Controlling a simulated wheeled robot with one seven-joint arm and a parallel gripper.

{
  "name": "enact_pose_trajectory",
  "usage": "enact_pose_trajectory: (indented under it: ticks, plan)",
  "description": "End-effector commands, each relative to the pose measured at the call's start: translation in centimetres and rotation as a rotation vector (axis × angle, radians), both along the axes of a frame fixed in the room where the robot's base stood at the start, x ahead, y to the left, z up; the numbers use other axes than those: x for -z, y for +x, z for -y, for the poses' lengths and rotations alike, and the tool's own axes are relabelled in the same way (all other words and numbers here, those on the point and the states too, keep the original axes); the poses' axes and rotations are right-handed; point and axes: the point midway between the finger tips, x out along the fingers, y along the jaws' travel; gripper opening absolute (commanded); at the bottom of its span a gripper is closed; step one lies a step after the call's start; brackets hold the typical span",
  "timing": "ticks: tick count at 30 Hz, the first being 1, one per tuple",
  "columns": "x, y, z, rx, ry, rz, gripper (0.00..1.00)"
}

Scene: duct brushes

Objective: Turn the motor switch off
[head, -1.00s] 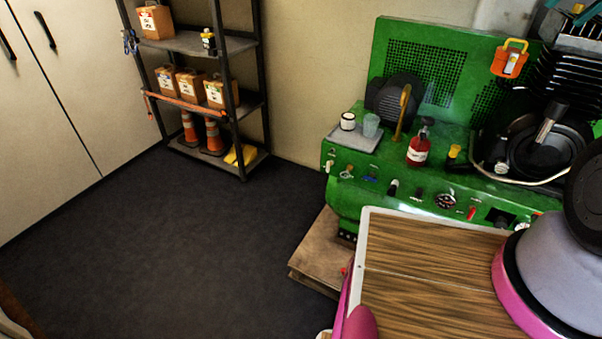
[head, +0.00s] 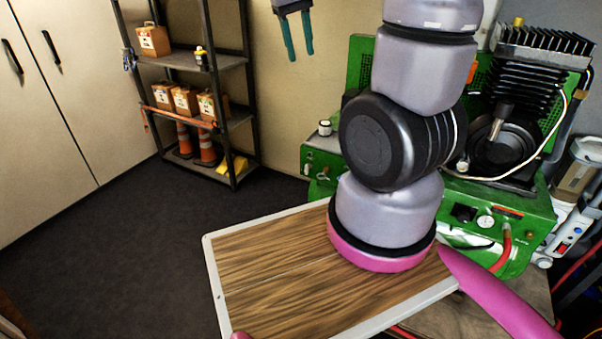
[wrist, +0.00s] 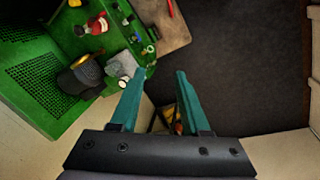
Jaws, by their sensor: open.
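The green machine (head: 540,205) stands at the right in the head view, with small controls along its front panel. It also shows at upper left in the wrist view (wrist: 30,110). A small pale lever (head: 307,168) and a knob sit at the panel's left end; I cannot tell which control is the motor switch. My arm hides the panel's middle. My gripper (head: 300,55) is open and empty, with teal fingers, raised near the back wall, left of the machine. In the wrist view the open fingers (wrist: 159,73) point past the machine's panel end.
A white cup (head: 325,128) stands on the machine's left end. A red bottle (wrist: 98,25) stands on its top. A dark shelf rack (head: 250,100) with boxes and cones is at the left. The floor (head: 110,235) between is clear.

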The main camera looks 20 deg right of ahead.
Motion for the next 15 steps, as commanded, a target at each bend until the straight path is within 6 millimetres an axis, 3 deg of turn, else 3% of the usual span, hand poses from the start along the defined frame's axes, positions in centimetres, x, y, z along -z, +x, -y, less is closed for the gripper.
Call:
enact_pose_trajectory:
  ticks: [1,6,15]
  plan:
    - [1.9,1.4,0.3,-0.038,-0.056,-0.062,0.46]
    - [7.3,5.7,1.8,-0.179,-0.249,-0.233,0.46]
    - [18.5,12.2,3.7,-0.461,-0.608,-0.509,0.46]
